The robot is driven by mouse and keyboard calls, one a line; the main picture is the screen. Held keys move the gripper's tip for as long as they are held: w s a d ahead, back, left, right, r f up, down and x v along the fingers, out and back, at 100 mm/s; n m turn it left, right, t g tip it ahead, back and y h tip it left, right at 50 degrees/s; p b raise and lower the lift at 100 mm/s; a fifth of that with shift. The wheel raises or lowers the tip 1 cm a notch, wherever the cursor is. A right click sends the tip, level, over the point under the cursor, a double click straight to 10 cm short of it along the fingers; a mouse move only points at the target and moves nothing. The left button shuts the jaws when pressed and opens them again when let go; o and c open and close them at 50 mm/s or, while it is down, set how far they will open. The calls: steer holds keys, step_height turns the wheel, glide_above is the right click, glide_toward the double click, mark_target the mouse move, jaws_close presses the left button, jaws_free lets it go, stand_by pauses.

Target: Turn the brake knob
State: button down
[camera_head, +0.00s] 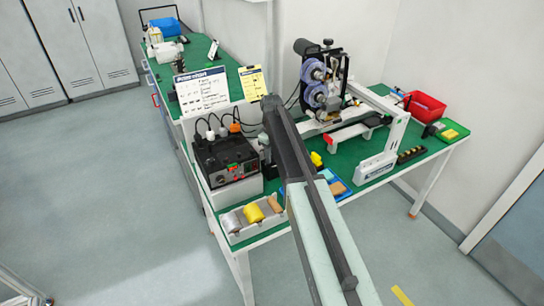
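A coder machine (322,90) with two blue-purple rolls, a black cylinder and metal parts stands on a green-topped bench near the wall. I cannot single out the brake knob on it at this size. My arm rises from the bottom right across the middle of the view, and its dark far end stands in front of the bench, left of the machine in the picture. My gripper's fingers do not show, so I cannot see whether they are open or shut. The arm hides part of the bench.
A black control box (228,158) with cables stands left of my arm, behind a tray (236,232) of rolls. A white sign (202,90) stands behind. A red bin (425,106) and a white labelled block (374,168) are on the right. Floor at left is clear.

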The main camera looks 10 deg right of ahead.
steer(key=m, duration=0.4)
steer(key=shift+m, duration=2.4)
steer(key=c, duration=1.1)
jaws_free()
